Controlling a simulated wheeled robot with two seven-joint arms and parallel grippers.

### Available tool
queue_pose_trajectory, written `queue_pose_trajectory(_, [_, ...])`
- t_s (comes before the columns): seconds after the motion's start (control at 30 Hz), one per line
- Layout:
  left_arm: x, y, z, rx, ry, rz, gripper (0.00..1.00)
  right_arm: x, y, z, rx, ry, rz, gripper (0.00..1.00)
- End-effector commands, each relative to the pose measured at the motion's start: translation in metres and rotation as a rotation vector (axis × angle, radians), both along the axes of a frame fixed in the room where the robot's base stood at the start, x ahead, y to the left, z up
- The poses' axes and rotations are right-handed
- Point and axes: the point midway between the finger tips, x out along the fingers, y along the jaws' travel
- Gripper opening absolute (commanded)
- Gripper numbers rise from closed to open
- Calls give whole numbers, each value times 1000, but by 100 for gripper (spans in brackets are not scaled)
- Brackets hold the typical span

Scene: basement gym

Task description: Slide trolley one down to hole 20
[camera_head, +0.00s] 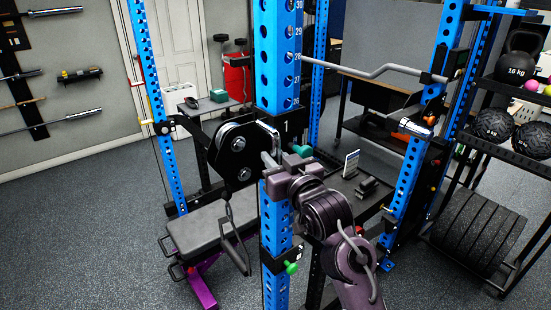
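Trolley one is a black carriage marked "1" (286,127) on the central blue upright (279,60), just below the hole numbered 26. Numbers 26 to 30 show above it; hole 20 is not readable. A black pulley plate (238,150) extends from the trolley to the left. A silver bent piece (268,138) is at its front. My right gripper (272,160) is at the trolley's lower front, beside the silver piece. Its fingertips are partly hidden, so I cannot tell whether it grips the trolley. My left gripper is not in view.
A padded bench (208,226) stands left of the upright. A green knob (291,267) is lower on the upright. Another blue upright (415,150) and a rack with kettlebell and balls (492,124) stand at right. Floor is clear at lower left.

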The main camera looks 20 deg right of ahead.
Motion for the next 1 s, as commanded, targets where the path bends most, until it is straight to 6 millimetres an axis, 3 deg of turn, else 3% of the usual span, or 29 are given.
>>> queue_pose_trajectory(0.3, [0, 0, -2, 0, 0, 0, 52, 0, 0, -2, 0, 1, 0, 0])
queue_pose_trajectory(0.47, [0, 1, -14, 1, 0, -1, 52, 0, 0, -22, -1, 4, 0, 0])
queue_pose_trajectory(1.0, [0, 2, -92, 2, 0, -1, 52, 0, 0, -161, -2, 10, 2, 0])
